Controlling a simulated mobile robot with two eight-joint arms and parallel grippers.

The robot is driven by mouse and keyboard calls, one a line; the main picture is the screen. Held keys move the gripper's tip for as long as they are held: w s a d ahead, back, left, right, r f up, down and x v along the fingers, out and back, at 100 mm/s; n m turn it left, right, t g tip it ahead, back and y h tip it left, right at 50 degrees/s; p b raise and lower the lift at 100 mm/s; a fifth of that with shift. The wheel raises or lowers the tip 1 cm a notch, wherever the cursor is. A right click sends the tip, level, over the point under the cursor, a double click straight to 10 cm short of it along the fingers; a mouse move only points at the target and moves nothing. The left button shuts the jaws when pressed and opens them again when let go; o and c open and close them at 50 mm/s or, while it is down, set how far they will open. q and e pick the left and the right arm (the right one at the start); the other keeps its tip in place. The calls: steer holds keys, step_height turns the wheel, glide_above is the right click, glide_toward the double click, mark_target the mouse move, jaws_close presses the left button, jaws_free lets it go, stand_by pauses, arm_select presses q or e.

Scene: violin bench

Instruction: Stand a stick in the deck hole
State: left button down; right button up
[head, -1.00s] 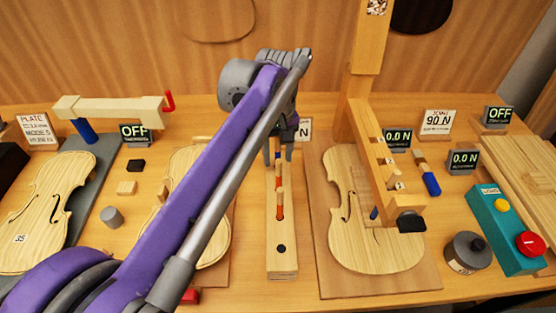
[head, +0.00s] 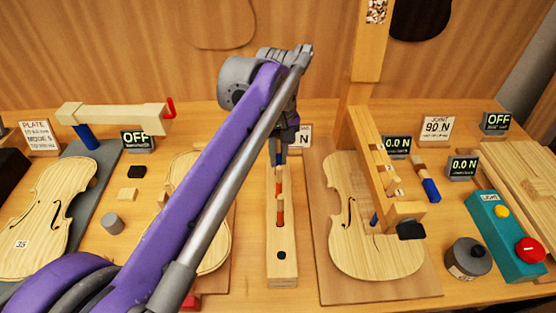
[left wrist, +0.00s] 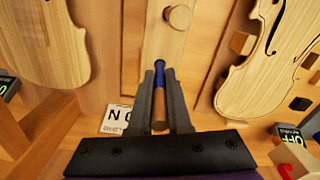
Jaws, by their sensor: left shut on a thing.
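A long wooden deck block (head: 283,271) lies in the middle of the bench with one dark round hole (head: 281,255) near its front end. Two wooden sticks with red lower parts stand in it, a front stick (head: 281,208) and a rear stick (head: 279,180). My left gripper (head: 278,158) is over the block's far end, behind these sticks. It is shut on a blue-ended stick (left wrist: 159,75), seen between the fingers in the left wrist view. I cannot tell whether that stick still touches the block. My right gripper is not in view.
A violin plate (head: 355,255) under a wooden frame (head: 366,130) stands close on the right. Another plate (head: 215,255) is partly hidden by my arm on the left. A grey canister (head: 467,257) and teal button box (head: 506,240) are far right.

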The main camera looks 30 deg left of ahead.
arm_select(q)
step_height(320, 180, up, 9)
steer(key=shift+f+p, duration=0.15)
steer(key=shift+p, duration=0.85)
steer(key=shift+r+p, duration=3.05)
steer(key=shift+r, duration=0.3)
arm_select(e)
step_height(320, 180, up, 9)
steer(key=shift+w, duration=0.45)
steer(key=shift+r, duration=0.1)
